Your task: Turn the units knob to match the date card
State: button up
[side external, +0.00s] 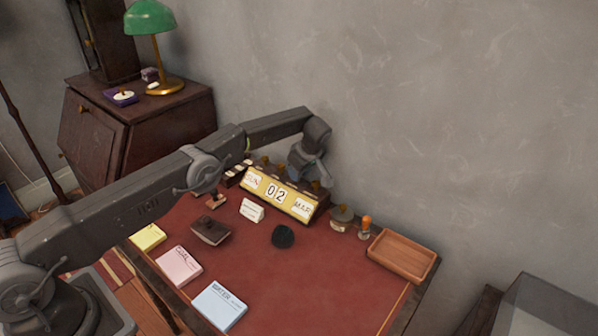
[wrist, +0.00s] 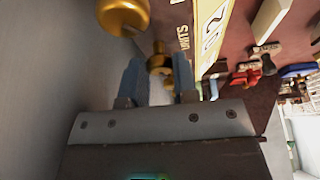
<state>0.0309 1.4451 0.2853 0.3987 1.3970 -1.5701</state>
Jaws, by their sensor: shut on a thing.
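The desk calendar (side external: 278,196) stands at the back of the red desk with a yellow face. Its windows show a weekday, 02 and MAR; the weekday is too small to read surely. A white date card (side external: 252,210) stands in front of it, its writing unreadable. My gripper (side external: 318,180) is behind the calendar's top edge, mostly hidden at the fingertips. Another brass knob (wrist: 124,14) is at the top left.
A dark round thing (side external: 283,236) lies before the calendar. A stamp pad (side external: 210,229), a jar (side external: 341,218), an orange-handled stamp (side external: 365,226) and an empty wooden tray (side external: 402,256) are around it. Paper pads (side external: 219,305) line the front left. The wall is close behind.

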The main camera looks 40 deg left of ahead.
aim_at(306, 187)
dwell(0.6)
jog(key=o, duration=0.9)
jog(key=v, duration=0.7)
jog(key=shift+r, duration=0.25)
jog(key=shift+d+r, duration=0.1)
